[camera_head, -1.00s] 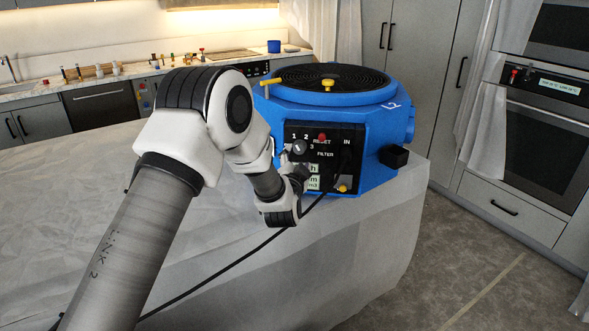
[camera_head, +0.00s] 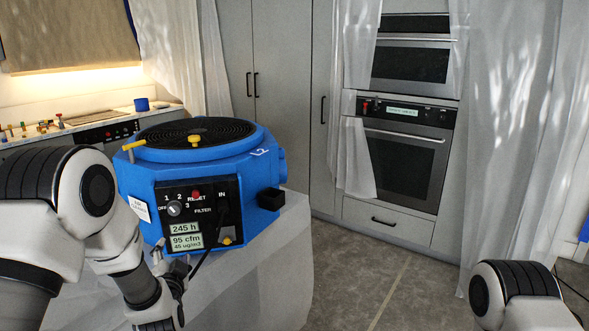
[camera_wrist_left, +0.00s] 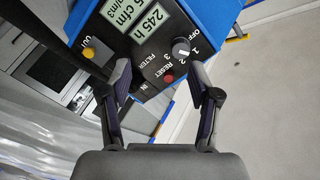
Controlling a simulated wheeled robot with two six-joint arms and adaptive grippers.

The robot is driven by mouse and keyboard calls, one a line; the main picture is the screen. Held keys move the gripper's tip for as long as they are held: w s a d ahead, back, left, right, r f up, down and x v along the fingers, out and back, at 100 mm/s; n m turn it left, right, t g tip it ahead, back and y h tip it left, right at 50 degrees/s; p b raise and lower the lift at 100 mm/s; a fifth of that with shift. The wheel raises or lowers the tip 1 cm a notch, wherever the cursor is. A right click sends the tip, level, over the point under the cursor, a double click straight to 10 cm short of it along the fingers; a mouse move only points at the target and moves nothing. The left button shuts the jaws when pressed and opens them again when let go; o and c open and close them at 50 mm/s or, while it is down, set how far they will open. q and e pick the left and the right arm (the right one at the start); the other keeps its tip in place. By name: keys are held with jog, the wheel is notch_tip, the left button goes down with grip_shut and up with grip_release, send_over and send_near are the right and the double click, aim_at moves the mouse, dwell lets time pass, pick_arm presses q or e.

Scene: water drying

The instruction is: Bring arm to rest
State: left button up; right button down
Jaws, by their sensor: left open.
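My left arm comes in from the left in the head view. Its gripper (camera_head: 172,270) is just below the front panel of a blue air machine (camera_head: 262,172). In the left wrist view the left gripper's (camera_wrist_left: 167,85) two fingers are spread with nothing between them, facing the panel. The panel carries a dial knob (camera_head: 174,208), a red reset button (camera_head: 196,195) and a display (camera_head: 185,236) reading 245 h and 95 cfm. Part of my right arm (camera_head: 520,295) shows at the lower right. Its gripper is out of view.
The machine stands on a sheet-covered table (camera_head: 262,285). A black cable (camera_head: 204,260) runs from its IN socket past my left gripper. Wall ovens (camera_head: 408,150) and hanging plastic sheets (camera_head: 510,130) are behind. Bare floor (camera_head: 350,270) lies right of the table.

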pick_arm(q)
jog(key=s+d+f+g+h, duration=0.2)
jog(key=s+f+g, duration=0.2)
jog(key=s+f, duration=0.7)
jog(key=s+d+f+g+h, duration=0.15)
jog(key=s+f+g, duration=0.4)
jog(key=f, duration=1.05)
jog(key=s+d+f+n+g, duration=0.1)
jog(key=s+n+g, duration=0.1)
jog(key=s, duration=0.6)
jog(key=s+d+f+n+g+h, duration=0.1)
jog(key=s+d+f+n+g, duration=0.1)
jog(key=s, duration=0.6)
jog(key=s+d+f+n+g+h, duration=0.1)
jog(key=s+f+g, duration=0.1)
jog(key=s, duration=0.6)
jog(key=shift+d+n+g, duration=0.35)
jog(key=shift+d+n, duration=0.05)
jog(key=shift+w+f, duration=0.1)
